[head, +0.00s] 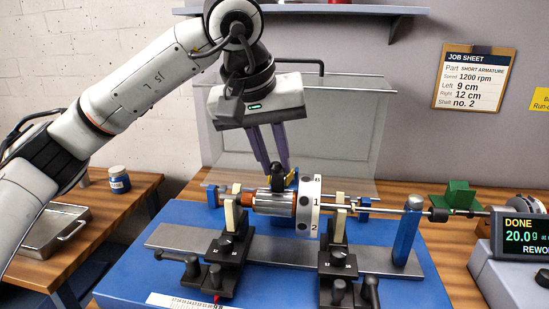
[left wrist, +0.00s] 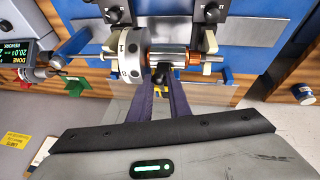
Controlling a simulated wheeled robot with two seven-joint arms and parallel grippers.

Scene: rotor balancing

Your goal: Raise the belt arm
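The rotor (head: 268,203), with a silver core, copper windings and a white numbered disc (head: 310,205), lies across two cream-topped supports. A black knob (head: 277,170) with a yellow part beside it shows just behind and above the rotor; I take it for the belt arm's handle. It also shows in the left wrist view (left wrist: 161,74). My left gripper (head: 275,165) reaches down from above, its purple fingers on either side of the knob and apparently closed on it. The finger contact is partly hidden, as is most of the belt arm. My right gripper is not in view.
A clear guard (head: 350,125) stands behind the rotor. The blue base (head: 170,245) carries a steel rail and black clamps. A blue post (head: 407,228) and a display reading DONE (head: 522,235) stand right. A tray (head: 55,228) and jar (head: 119,182) are left.

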